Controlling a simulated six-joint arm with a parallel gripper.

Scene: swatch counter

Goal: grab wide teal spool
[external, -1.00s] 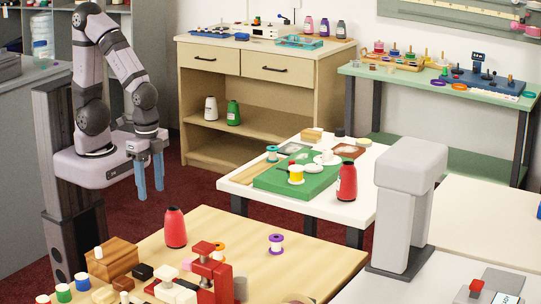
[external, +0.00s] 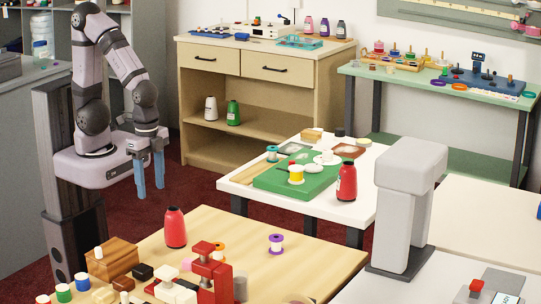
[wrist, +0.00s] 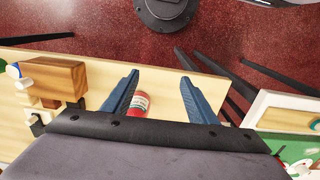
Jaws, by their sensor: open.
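A teal spool with white flanges (external: 272,153) stands on the white table (external: 335,208), beside the back left of a green mat; it is small in the external view, so its width is hard to judge. My gripper (external: 150,191) hangs with its blue fingers down, left of the white table and well apart from the spool. In the wrist view my gripper (wrist: 158,79) is open with nothing between its fingertips.
The green mat (external: 272,183) bears a yellow spool (external: 296,175). A red bottle (external: 346,183) stands at its right. The wooden table (external: 310,262) holds another red bottle (external: 175,228), a purple spool (external: 276,244) and several blocks. A grey post (external: 404,215) stands at right.

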